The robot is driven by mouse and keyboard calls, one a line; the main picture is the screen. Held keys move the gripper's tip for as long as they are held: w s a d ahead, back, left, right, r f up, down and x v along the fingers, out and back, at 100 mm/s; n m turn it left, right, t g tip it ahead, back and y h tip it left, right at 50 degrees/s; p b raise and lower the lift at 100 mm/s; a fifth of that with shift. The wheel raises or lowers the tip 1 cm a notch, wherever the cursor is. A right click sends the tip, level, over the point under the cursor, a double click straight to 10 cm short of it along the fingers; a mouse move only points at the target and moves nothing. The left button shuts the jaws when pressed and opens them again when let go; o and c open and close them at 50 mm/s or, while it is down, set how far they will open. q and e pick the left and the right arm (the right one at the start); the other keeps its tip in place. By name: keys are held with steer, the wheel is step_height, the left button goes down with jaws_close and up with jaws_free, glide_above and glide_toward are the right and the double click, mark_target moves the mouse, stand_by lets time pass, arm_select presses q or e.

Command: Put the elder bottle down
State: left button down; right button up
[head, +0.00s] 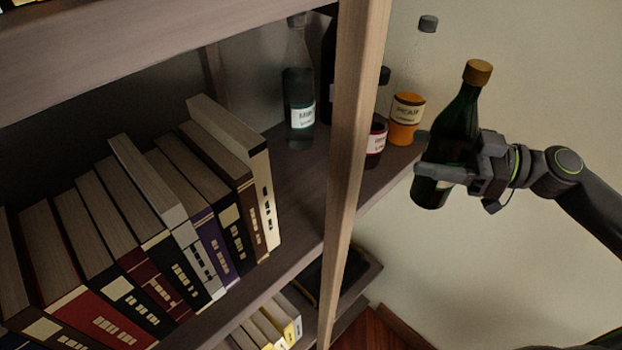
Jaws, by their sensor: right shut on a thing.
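My right gripper (452,162) is shut on a dark green bottle (462,118) with a tan cap. The gripper holds it around its lower half, and the bottle tilts a little in the picture. It appears to be in the air in front of the pale wall, right of the shelf. The gripper covers most of its label, so I cannot read the name. My left gripper is not in view.
A wooden upright (353,150) divides the bookshelf. Bare shelf (297,190) shows between.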

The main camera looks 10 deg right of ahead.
steer(key=shift+a+b, duration=0.1)
steer(key=shift+b, duration=0.2)
steer(key=b+x, duration=0.2)
steer(key=b, duration=0.2)
steer(key=shift+s+f, duration=0.1)
steer(key=shift+f, duration=0.1)
steer(key=shift+r+b+x, duration=0.2)
steer(key=shift+b+x, duration=0.1)
steer(key=shift+x, duration=0.65)
steer(key=f+p+x, duration=0.3)
steer(key=x, duration=1)
steer(key=shift+a, duration=0.3)
steer(key=shift+f, duration=0.15)
